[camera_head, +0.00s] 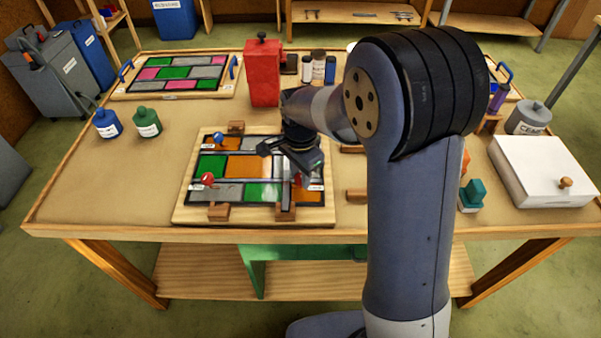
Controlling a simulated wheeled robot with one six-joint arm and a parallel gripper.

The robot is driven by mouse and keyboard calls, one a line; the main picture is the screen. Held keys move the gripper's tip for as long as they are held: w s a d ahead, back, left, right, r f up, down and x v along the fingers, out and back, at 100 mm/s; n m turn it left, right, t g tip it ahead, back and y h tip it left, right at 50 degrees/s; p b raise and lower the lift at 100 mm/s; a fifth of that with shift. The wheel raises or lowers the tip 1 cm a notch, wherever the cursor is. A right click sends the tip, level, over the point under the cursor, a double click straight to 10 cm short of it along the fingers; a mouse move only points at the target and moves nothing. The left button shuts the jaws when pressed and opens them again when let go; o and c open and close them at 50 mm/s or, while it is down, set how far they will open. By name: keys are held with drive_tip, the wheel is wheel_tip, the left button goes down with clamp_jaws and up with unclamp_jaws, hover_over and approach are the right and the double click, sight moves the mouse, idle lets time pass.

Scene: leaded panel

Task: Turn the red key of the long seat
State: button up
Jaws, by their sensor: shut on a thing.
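The leaded panel (230,168) lies on a wooden board (187,213) in the middle of the table, with green, orange, grey and white panes between dark strips. A red key (208,179) stands at its left side, with a blue key (218,140) near its upper left corner. My gripper (297,172) is low over the panel's right side, apart from the red key at the left. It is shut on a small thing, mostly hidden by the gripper. A little red shows beneath the gripper, but I cannot tell what it belongs to. A grey upright bar (286,190) stands there.
Brown wooden blocks (219,211) sit around the panel. A red container (263,72) stands behind it, blue (107,124) and green (147,123) bottles to the left. A white box (546,170) is at the right. My arm hides much of the right middle. The left front table is clear.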

sight(300, 176)
idle(0.4)
drive_tip(key=o, duration=1)
drive_tip(key=shift+c, duration=0.2)
wheel_tip(300, 176, up, 11)
drive_tip(key=shift+f, duration=0.1)
wheel_tip(300, 176, down, 10)
drive_tip(key=shift+f, duration=0.45)
